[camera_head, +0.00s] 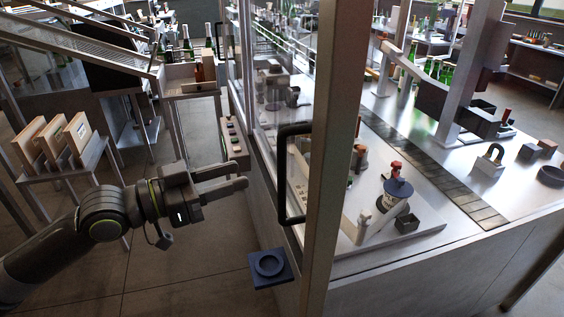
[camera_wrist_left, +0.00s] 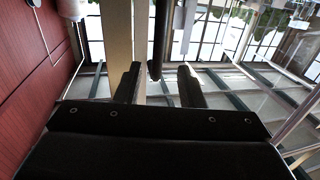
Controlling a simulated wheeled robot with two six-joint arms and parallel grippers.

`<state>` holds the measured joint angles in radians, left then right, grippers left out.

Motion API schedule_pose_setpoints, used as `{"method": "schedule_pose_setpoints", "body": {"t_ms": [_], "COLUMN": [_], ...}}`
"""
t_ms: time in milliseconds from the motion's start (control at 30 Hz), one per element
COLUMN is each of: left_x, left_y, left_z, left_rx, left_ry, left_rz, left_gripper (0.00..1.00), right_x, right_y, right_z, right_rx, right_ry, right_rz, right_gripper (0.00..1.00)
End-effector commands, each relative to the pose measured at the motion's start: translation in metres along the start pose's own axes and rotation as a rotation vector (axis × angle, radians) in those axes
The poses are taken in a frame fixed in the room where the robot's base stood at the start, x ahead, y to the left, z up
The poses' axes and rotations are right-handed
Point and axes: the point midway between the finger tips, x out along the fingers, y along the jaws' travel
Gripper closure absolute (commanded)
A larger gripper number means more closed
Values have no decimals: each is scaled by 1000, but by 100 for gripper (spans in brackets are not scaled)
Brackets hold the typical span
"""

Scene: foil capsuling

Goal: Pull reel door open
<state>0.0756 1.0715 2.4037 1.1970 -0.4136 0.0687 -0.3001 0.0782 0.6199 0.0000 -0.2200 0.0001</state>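The door is a glass panel in a metal frame (camera_head: 322,150), standing in the middle of the head view. It looks closed against the cabinet, though I cannot be sure. Its black upright bar handle (camera_head: 282,178) faces my left arm. My left gripper (camera_head: 239,175) is open and empty, left of the handle, with its fingers pointing at it and a gap between. In the left wrist view, a dark bar, likely the handle (camera_wrist_left: 158,38), lines up between the two spread fingers (camera_wrist_left: 159,72). My right gripper is not in view.
A blue-grey block with a round recess (camera_head: 268,264) juts out low below the handle. A button panel (camera_head: 233,140) stands behind my left gripper. A rack with wooden boxes (camera_head: 52,142) is at the left. Inside the cabinet are a belt (camera_head: 430,165) and fixtures.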

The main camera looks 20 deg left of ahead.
Motion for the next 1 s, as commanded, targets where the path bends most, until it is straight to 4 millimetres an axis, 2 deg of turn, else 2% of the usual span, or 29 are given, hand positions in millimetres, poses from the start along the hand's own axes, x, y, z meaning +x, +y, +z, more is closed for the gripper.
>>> {"method": "schedule_pose_setpoints", "body": {"t_ms": [1000], "left_x": [81], "left_y": [2], "left_z": [-2], "left_rx": [-5], "left_ry": [3], "left_rz": [4], "left_gripper": [65], "right_x": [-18], "right_y": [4], "right_z": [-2], "right_rx": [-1], "right_ry": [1], "right_rz": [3], "right_gripper": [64]}}
